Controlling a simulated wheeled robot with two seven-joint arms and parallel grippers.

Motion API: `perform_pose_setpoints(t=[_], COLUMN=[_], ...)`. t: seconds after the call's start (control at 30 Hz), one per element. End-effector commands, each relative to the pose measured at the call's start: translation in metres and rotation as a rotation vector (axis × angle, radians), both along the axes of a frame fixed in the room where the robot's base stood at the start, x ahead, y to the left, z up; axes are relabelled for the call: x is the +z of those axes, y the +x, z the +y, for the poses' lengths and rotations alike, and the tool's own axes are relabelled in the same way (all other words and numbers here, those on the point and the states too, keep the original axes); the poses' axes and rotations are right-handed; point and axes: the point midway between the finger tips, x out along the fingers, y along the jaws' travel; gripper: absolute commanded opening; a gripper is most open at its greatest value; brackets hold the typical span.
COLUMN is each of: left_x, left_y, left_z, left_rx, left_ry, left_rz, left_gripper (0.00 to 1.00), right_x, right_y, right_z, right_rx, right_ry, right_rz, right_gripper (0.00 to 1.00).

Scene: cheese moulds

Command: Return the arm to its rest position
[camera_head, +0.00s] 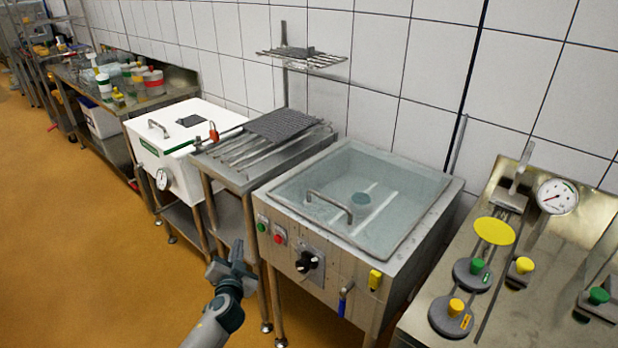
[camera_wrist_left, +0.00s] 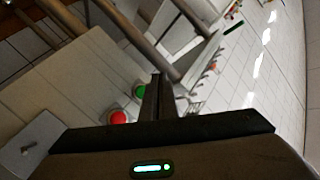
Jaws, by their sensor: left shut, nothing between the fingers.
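My left gripper (camera_head: 237,252) is in the lower middle of the head view, over the brown floor in front of the steel bath unit. Its fingers are together and hold nothing. In the left wrist view the closed fingers (camera_wrist_left: 156,97) point up the picture, with the unit's green button (camera_wrist_left: 139,91) and red button (camera_wrist_left: 118,117) just to their left. The gripper appears apart from the unit, though the exact gap is hard to judge. My right gripper does not show in either view.
The steel bath (camera_head: 380,279) with a clear lid stands right of my gripper. A rack table (camera_head: 232,178) and a white lidded box (camera_head: 165,148) stand behind it. A press bench (camera_head: 410,318) with weights is at the right. Brown floor (camera_head: 90,240) is free at left.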

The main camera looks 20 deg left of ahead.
Motion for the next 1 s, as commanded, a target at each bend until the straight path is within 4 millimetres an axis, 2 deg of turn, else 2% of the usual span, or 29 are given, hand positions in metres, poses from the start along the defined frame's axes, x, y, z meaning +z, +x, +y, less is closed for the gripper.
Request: perform_pose_setpoints(t=[0.2,0.27,0.37,0.47,0.53,0.67,0.8,0.87,1.0], left_x=[-0.001,-0.015,-0.045,-0.089,-0.124,-0.195,-0.265,-0.293,-0.353], left_y=[0.0,-0.003,-0.011,-0.025,-0.038,-0.074,-0.122,-0.145,-0.206], left_z=[0.0,-0.003,-0.011,-0.022,-0.033,-0.055,-0.082,-0.094,-0.123], left_rx=[0.0,-0.008,-0.025,-0.05,-0.07,-0.108,-0.144,-0.157,-0.18], left_ry=[-0.001,-0.009,-0.032,-0.064,-0.093,-0.156,-0.231,-0.266,-0.347], left_rz=[0.001,0.024,0.076,0.149,0.208,0.325,0.444,0.491,0.596], left_gripper=[0.0,0.0,0.0,0.0,0.0,0.0,0.0,0.0,0.0], right_x=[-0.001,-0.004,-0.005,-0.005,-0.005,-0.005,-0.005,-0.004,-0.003], right_y=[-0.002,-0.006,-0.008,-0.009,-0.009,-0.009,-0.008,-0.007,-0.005], right_z=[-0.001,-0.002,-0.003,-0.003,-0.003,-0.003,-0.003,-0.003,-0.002], right_rx=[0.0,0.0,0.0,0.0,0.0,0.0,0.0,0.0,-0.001], right_ry=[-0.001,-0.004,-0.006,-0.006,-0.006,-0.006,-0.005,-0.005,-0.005], right_rz=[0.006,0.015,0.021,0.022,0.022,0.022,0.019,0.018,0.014], right_gripper=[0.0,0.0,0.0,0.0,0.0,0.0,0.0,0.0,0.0])
